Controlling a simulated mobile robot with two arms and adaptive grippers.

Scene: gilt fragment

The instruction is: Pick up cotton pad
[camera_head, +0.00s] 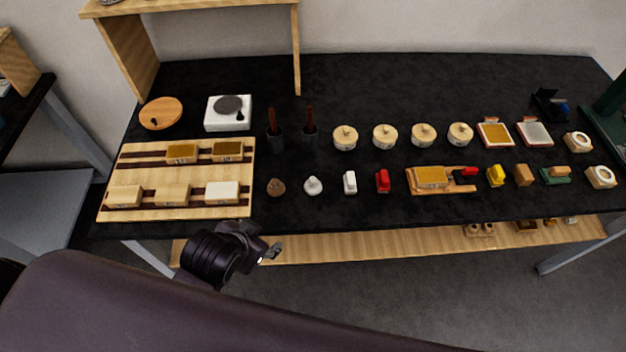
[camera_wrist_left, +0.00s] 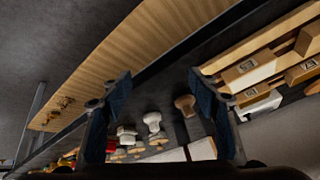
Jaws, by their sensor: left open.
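No thing is clearly marked as the cotton pad. One white candidate is a small knobbed piece (camera_head: 313,186) in the front row on the black table; it also shows between my fingers in the left wrist view (camera_wrist_left: 152,120). Another is a white-topped block (camera_head: 222,192) at the front right of the striped wooden tray (camera_head: 240,153). My left gripper (camera_head: 270,251) is open and empty, in front of the table's front edge, below and left of the knobbed piece. Its two dark fingers stand apart in the left wrist view (camera_wrist_left: 158,88). My right gripper does not show.
A brown knobbed piece (camera_head: 276,187) stands left of the white one, a white block (camera_head: 349,182) and a red one (camera_head: 382,181) to its right. Lidded round pots (camera_head: 385,137) stand behind. A wooden shelf (camera_head: 380,248) runs below the tabletop (camera_head: 330,215).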

